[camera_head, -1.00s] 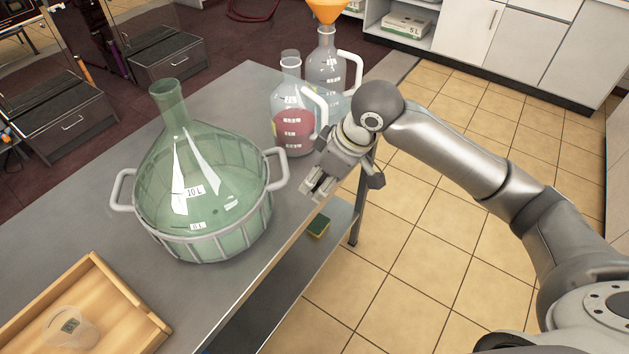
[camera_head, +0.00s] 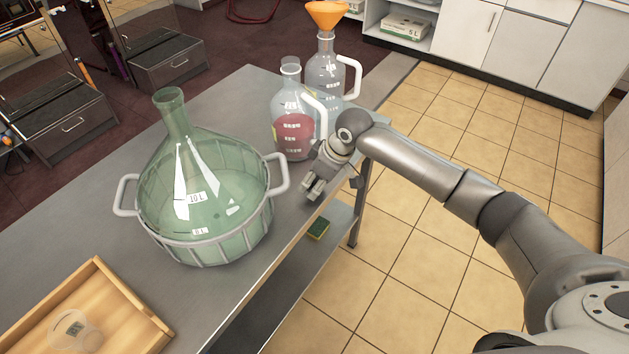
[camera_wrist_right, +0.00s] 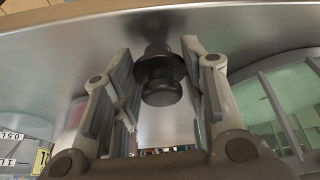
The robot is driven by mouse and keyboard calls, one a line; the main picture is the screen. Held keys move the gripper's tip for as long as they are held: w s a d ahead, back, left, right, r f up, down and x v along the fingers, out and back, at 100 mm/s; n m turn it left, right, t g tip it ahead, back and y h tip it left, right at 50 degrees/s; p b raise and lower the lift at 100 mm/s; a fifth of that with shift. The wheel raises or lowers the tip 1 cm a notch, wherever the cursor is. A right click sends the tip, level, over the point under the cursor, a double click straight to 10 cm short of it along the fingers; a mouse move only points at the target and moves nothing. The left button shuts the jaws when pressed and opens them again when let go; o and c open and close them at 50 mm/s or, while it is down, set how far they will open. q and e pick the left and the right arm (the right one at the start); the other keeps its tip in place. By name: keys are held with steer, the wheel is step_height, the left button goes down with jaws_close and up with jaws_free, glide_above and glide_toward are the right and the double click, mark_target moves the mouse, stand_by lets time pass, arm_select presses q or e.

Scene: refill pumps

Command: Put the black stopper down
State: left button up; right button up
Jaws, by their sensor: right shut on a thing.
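The black stopper (camera_wrist_right: 160,78) shows in the right wrist view between the two fingers of my right gripper (camera_wrist_right: 158,85), which is shut on it. The steel table top is very close behind the stopper; I cannot tell whether they touch. In the head view my right gripper (camera_head: 312,188) is low over the table's right edge, between the basket handle and the jug with red liquid. The stopper is hidden there. My left gripper is not in view.
A large green glass bottle (camera_head: 205,185) stands in a grey basket on the steel table (camera_head: 90,215). A jug with red liquid (camera_head: 293,135) and a jug with an orange funnel (camera_head: 327,14) stand behind. A wooden tray (camera_head: 125,300) is front left; a sponge (camera_head: 318,228) lies on the lower shelf.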

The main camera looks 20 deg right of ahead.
steer(key=shift+f, duration=0.4)
steer(key=shift+f, duration=0.1)
steer(key=o, duration=0.7)
steer(key=shift+o, duration=0.2)
steer(key=v, duration=1.2)
steer(key=shift+b, duration=0.35)
